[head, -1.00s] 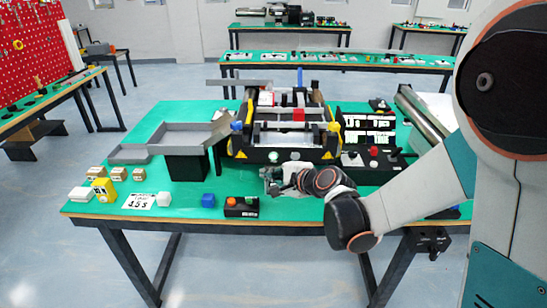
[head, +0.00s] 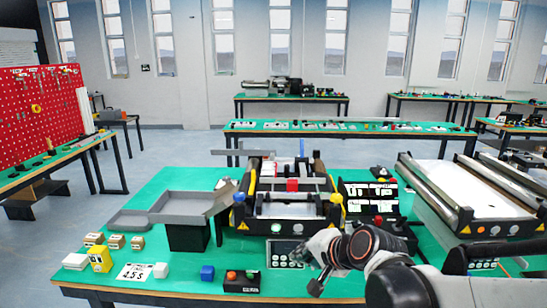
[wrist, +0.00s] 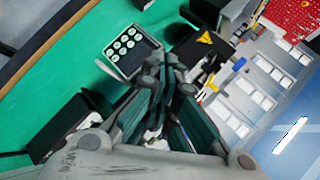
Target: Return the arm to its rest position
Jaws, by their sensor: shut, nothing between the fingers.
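My gripper (head: 306,262) is over the front part of the green table (head: 190,283), just right of a small button panel (head: 283,254) at the front of the mini conveyor (head: 292,204). In the wrist view my gripper (wrist: 166,68) has its dark fingers together, with nothing visible between them. The button panel (wrist: 126,46) with several round pale buttons lies close beyond the fingertips there. My arm comes in from the lower right of the head view and is bent.
Grey trays (head: 190,205) stand left of the conveyor. A larger conveyor (head: 470,195) stands at right. The table's front left is partly clear.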

